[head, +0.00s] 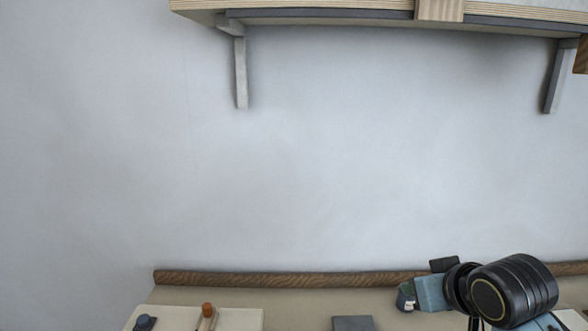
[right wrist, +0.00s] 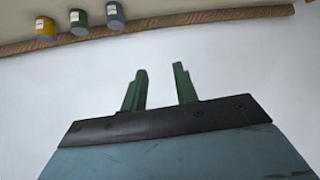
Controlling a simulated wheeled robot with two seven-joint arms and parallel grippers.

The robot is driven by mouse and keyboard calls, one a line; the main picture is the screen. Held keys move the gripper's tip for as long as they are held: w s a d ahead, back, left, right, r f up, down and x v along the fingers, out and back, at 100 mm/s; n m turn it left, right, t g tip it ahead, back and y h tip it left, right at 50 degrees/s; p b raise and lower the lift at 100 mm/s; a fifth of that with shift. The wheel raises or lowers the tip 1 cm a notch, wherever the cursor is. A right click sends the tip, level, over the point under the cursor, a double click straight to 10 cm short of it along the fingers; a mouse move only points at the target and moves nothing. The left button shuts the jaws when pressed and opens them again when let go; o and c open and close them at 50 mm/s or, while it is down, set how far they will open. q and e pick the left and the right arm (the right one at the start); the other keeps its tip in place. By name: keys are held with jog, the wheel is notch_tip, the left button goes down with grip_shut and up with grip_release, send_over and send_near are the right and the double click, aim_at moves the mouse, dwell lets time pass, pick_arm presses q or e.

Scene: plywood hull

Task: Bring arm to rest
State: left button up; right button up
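My right gripper shows in the right wrist view (right wrist: 160,75) as two green fingers on a dark plate and blue-grey body. The fingers stand apart with nothing between them, in front of the pale wall (right wrist: 230,70). In the head view my right arm shows at the lower right as black round joints, with a blue-grey part beside them. The fingers cannot be made out clearly there. My left arm and gripper are out of view.
A shelf (head: 330,15) on brackets hangs above. A wooden strip (head: 290,279) runs along the wall at the back of the worktop (head: 300,300). A pale board (head: 240,318) holds small tools at lower left. Yellow (right wrist: 45,28), green (right wrist: 78,22) and blue (right wrist: 114,15) jars stand near the strip.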

jog(key=s+f+g+h, duration=0.1)
jog(key=s+f+g, duration=0.2)
jog(key=s+f, duration=0.95)
jog(key=s+f+g, duration=0.3)
jog(key=s+f, duration=0.7)
jog(key=s, duration=0.5)
notch_tip(320, 180, down, 27)
jog(key=g+b, duration=0.1)
jog(key=b, duration=0.3)
jog(key=s+d+f+g+b, duration=0.1)
jog(key=s+d+f+b, duration=0.1)
jog(key=s+f, duration=1.5)
notch_tip(320, 180, down, 3)
jog(key=shift+d+r+g+b, duration=0.2)
jog(key=shift+g+b, duration=0.1)
jog(key=shift+b, duration=0.5)
jog(key=shift+s, duration=0.25)
